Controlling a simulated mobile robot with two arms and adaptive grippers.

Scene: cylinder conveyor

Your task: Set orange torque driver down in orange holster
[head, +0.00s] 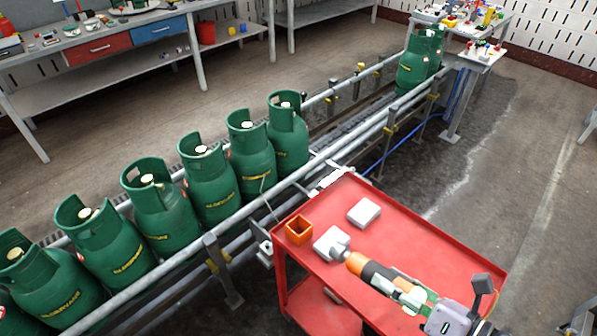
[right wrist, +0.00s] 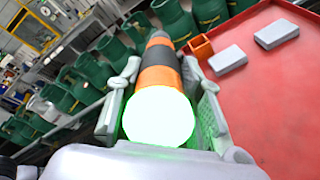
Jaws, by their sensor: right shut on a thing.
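The orange torque driver (head: 373,272) has a dark band and a green-lit end. My right gripper (head: 408,298) is shut on it and holds it lengthwise above the red cart, its far tip pointing toward the holster side. In the right wrist view the driver (right wrist: 158,75) lies between the two fingers of the right gripper (right wrist: 160,110). The orange holster (head: 298,230) is an open square box on the cart's far left corner. It also shows in the right wrist view (right wrist: 201,47), just right of the driver's tip, apart from it. My left gripper is not in view.
The red cart (head: 420,245) also bears a white-grey block (head: 364,212) and another pale block (head: 330,243) near the driver's tip. A conveyor rail (head: 190,262) with several green gas cylinders (head: 207,180) runs beside it. The cart's middle and right are clear.

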